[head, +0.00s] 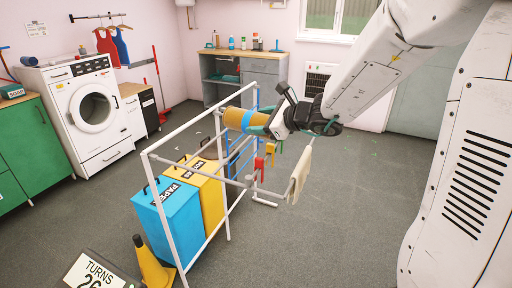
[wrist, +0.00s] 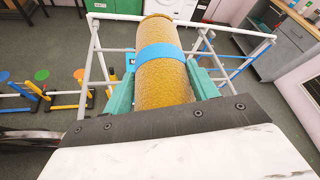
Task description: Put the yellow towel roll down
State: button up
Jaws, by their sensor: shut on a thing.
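The yellow towel roll (wrist: 160,80) has a blue band around its middle and fills the centre of the wrist view. In the head view the roll (head: 233,118) is held out level, pointing left, over the white rail frame (head: 187,132). My gripper (wrist: 160,95) has teal fingers on both sides of the roll and is shut on it. In the head view my gripper (head: 258,122) shows at the roll's right end. I cannot tell whether the roll touches the frame's rails.
A blue bin (head: 170,215) and a yellow bin (head: 208,190) stand inside the frame. A cloth (head: 300,174) hangs at its right. A yellow cone (head: 152,265) and a sign (head: 95,272) are in front. A washing machine (head: 92,112) and a grey counter (head: 240,75) stand behind. Floor at right is clear.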

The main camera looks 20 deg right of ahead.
jog(key=s+a+f, duration=0.1)
jog(key=s+f, duration=0.2)
jog(key=s, duration=0.2)
jog(key=y, duration=0.1)
send_over(242, 144)
jog(key=f, duration=0.2)
jog(key=shift+s+d+f+n+g, duration=0.15)
jog(key=shift+s+f+n, duration=0.1)
jog(key=shift+f, duration=0.5)
jog(key=shift+s+d+f+n+g, duration=0.15)
jog(key=shift+s+f+n, duration=0.1)
jog(key=shift+f, duration=0.45)
